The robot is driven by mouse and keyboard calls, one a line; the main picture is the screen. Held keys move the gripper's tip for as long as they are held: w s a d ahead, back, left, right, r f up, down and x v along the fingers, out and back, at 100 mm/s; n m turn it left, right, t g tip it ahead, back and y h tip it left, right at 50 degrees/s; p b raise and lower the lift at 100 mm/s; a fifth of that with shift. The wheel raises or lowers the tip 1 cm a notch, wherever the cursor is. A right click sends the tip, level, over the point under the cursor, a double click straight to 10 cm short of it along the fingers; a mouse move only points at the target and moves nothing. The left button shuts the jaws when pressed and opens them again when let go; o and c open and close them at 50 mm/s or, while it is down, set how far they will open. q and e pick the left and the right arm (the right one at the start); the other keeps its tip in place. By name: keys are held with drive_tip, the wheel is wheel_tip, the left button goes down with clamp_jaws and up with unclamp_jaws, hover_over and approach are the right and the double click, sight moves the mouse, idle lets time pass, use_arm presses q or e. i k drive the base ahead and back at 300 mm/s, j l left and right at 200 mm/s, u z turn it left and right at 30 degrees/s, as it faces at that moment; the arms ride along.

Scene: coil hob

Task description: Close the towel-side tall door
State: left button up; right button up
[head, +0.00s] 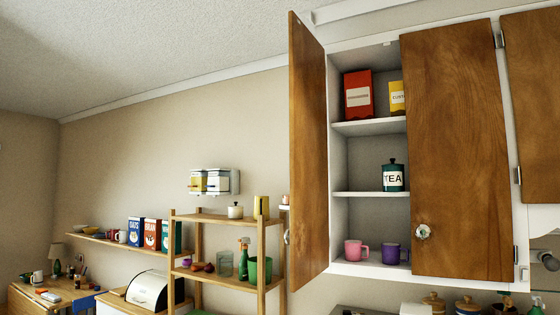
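A wooden wall cupboard door (307,150), tall and brown, stands wide open at the left of the white cupboard (368,265). It juts out toward me, and its knob (287,237) shows at its left edge. The matching tall door to its right (455,150) is shut, with a glass-like knob (422,231) at its lower left. I see no cloth towel, so I cannot confirm which side is the towel side; only the left door is open. Neither of my grippers is in view.
Inside the cupboard are a red box (358,93), a yellow box (397,98), a TEA tin (393,176), a pink mug (354,250) and a purple mug (390,253). A wooden shelf rack (223,217) stands left of the open door.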

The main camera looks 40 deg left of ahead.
sight(307, 237)
drive_tip(key=k+j, duration=0.1)
drive_tip(key=j, duration=1.6)
drive_tip(key=k+j, duration=0.15)
drive_tip(key=j, duration=0.7)
drive_tip(key=k+j, duration=0.1)
drive_tip(key=j, duration=0.75)
